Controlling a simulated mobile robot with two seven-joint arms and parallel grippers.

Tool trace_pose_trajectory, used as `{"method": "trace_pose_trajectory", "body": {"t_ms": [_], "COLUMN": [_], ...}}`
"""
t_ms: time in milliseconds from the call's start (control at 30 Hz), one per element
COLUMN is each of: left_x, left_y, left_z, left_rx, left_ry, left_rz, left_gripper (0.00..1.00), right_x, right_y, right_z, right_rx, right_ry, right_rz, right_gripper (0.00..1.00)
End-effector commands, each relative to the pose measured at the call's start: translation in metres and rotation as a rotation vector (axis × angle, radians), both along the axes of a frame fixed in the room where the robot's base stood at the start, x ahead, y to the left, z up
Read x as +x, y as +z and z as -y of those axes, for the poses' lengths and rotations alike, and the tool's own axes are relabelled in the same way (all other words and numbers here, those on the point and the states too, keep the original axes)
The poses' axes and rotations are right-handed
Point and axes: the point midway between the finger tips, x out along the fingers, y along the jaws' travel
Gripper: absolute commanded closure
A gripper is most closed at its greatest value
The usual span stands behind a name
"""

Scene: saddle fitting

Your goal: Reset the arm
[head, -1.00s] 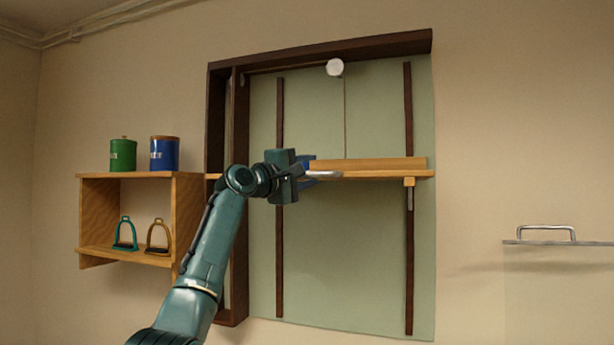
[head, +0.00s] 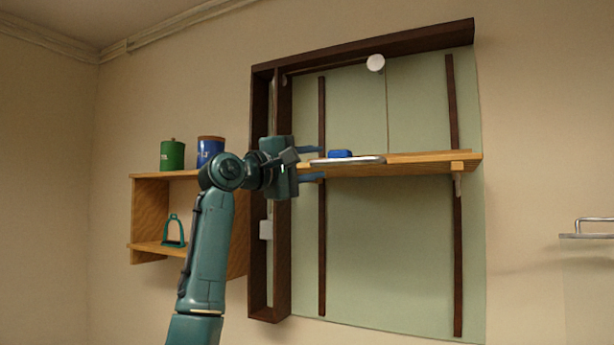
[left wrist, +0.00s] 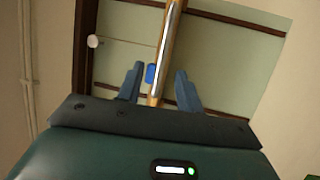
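My left gripper (head: 316,163) is open in front of the left end of the wooden shelf (head: 420,166). Its two blue-grey fingers are spread, one above the other in the head view. A flat silver-edged piece (head: 347,161) lies at the shelf's front, and its left end shows between the fingertips. I cannot tell whether they touch it. A blue object (head: 340,154) sits on or behind that piece. In the left wrist view the fingers (left wrist: 158,88) stand apart on both sides of the shelf edge, with the blue object (left wrist: 151,74) between them. My right gripper is not in view.
A small wall shelf (head: 150,212) at left holds a green tin (head: 172,155), a blue tin (head: 209,150) and a teal stirrup (head: 174,230). A metal handle (head: 594,226) is at far right.

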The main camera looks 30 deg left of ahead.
Motion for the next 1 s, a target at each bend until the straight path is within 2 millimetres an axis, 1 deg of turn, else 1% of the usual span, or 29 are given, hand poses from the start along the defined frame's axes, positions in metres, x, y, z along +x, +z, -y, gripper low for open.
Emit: {"method": "trace_pose_trajectory", "body": {"t_ms": [100, 200, 667, 733, 767, 867, 967, 1000], "left_x": [-0.009, -0.011, -0.011, -0.008, -0.005, 0.012, 0.037, 0.045], "left_y": [-0.003, -0.003, -0.003, -0.008, -0.012, -0.045, -0.105, -0.133], "left_z": [-0.004, -0.004, -0.004, -0.003, -0.002, 0.004, 0.014, 0.018], "left_rx": [-0.001, -0.001, 0.000, 0.006, 0.014, 0.067, 0.168, 0.218], "left_ry": [0.001, 0.000, 0.000, 0.002, 0.006, 0.030, 0.067, 0.083], "left_rz": [-0.001, -0.001, -0.002, -0.007, -0.011, -0.035, -0.073, -0.089], "left_gripper": [0.64, 0.64, 0.64, 0.64, 0.64, 0.64, 0.64, 0.64], "right_x": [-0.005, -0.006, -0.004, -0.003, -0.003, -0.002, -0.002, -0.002], "right_y": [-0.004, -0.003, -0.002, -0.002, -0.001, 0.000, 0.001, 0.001], "right_z": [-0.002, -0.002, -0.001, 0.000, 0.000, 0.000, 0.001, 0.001], "right_rx": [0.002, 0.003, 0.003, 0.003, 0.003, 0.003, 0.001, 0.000], "right_ry": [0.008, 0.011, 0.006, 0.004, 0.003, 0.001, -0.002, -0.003], "right_rz": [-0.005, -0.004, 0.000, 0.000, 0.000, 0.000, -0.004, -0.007], "right_gripper": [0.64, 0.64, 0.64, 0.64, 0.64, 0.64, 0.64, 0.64]}}
